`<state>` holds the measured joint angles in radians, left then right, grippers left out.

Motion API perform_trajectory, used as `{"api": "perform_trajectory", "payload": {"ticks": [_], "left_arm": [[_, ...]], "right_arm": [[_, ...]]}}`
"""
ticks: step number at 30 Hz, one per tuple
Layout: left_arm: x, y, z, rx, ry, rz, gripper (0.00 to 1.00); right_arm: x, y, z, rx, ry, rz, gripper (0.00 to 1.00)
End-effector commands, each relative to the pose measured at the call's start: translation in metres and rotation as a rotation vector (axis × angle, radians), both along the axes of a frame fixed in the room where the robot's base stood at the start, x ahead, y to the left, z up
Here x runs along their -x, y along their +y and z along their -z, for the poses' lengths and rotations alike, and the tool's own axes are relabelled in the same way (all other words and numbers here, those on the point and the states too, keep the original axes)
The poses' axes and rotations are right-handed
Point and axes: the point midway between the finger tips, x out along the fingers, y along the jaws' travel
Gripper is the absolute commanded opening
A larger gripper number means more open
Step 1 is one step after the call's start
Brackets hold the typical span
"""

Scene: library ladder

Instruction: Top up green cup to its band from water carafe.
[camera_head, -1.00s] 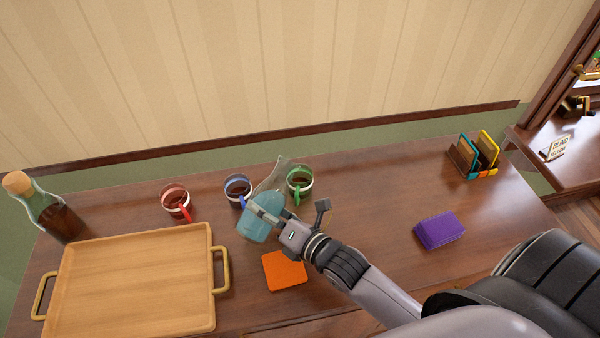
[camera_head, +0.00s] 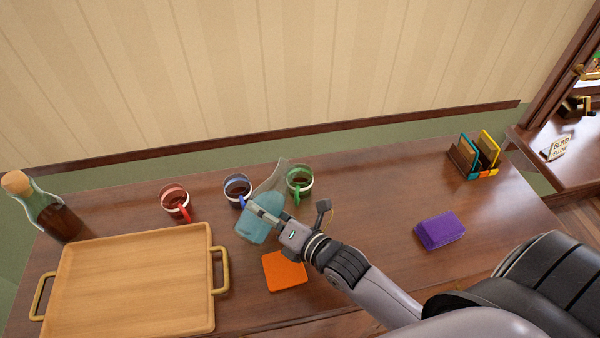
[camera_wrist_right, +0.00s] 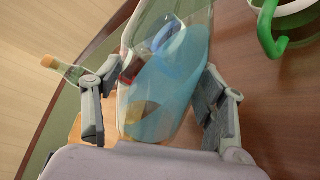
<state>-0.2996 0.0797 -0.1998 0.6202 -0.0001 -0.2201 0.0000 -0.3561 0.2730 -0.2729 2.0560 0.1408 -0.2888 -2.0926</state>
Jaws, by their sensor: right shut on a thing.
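The green cup (camera_head: 299,182) stands upright on the table, with a pale band and dark contents; its exact level is too small to tell. The clear water carafe (camera_head: 258,219), holding blue water, is tilted, with its mouth end just left of the green cup. My right gripper (camera_head: 265,213) is shut on the carafe. In the right wrist view the carafe (camera_wrist_right: 165,95) lies between both fingers, and part of the green cup (camera_wrist_right: 268,28) shows at top right. No stream of water is visible. My left gripper is out of view.
A blue cup (camera_head: 238,187) stands close left of the carafe, and a red cup (camera_head: 174,200) farther left. A wooden tray (camera_head: 130,285), a corked bottle (camera_head: 50,212), an orange coaster (camera_head: 284,272), a purple block (camera_head: 440,231) and a card holder (camera_head: 472,160) surround clear table.

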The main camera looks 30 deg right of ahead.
Motion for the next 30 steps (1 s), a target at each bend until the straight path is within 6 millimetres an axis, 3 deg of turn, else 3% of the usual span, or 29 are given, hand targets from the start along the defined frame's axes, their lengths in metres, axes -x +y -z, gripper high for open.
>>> {"api": "perform_trajectory", "payload": {"ticks": [30], "left_arm": [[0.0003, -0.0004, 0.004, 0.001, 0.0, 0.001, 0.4]], "right_arm": [[0.0, 0.0017, -0.0021, -0.061, 0.023, 0.001, 0.04]]}}
